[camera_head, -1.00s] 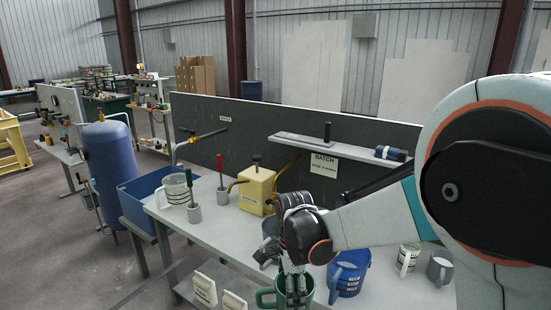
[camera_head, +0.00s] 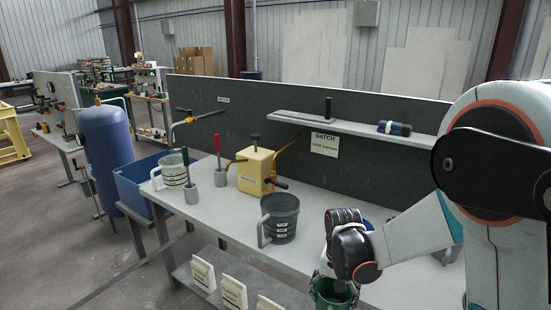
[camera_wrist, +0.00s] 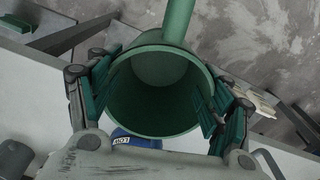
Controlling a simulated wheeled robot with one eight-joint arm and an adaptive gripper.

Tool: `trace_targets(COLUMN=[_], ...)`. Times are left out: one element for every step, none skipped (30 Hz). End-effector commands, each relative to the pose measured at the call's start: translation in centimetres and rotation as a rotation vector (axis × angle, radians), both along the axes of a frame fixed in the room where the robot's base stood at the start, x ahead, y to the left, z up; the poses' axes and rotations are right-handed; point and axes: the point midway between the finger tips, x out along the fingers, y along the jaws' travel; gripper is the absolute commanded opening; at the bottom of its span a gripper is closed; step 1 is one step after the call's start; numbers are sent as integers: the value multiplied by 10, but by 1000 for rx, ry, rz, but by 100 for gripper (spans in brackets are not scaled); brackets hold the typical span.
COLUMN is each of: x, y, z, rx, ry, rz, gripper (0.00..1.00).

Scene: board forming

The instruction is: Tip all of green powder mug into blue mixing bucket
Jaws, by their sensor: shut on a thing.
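The green mug (camera_wrist: 160,125) is between the fingers of my gripper (camera_wrist: 162,100), which is shut on its sides. In the wrist view its open mouth faces the camera and its handle points up. A paler round area shows deep inside; I cannot tell if it is powder or the bare bottom. In the head view the mug (camera_head: 333,297) hangs below my gripper (camera_head: 333,285) at the bottom edge. The blue mixing bucket (camera_head: 367,225) is mostly hidden behind my gripper. A labelled blue part of it (camera_wrist: 135,141) shows past the mug's rim in the wrist view.
A dark grey bucket (camera_head: 280,220) stands on the bench (camera_head: 215,225), left of my gripper. A shelf (camera_head: 350,128) runs along the dark back panel.

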Motion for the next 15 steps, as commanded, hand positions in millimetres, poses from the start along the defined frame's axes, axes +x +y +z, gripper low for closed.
trace_targets(x=[-1, -2, -3, -4, -4, -5, -6, -6, -7, -7, -8, -8, -8, -8, -9], y=[-9, -13, -18, -22, -25, -29, -32, -34, -37, -38, -39, -41, -41, -42, -42], z=[-14, -19, -25, -29, -33, -37, -40, -42, -45, -47, -48, -49, -49, -50, -50], rx=[-1, -2, -3, -3, -4, -5, -5, -6, -6, -6, -7, -7, -7, -7, -7], ry=[0, 0, 0, 1, 1, 1, 2, 2, 2, 2, 3, 2, 3, 3, 3], rz=[59, 98, 147, 183, 216, 254, 280, 303, 329, 345, 359, 373, 381, 387, 391], gripper=[6, 6, 6, 6, 6, 6, 6, 6, 6, 6, 6, 6, 6, 6, 6])
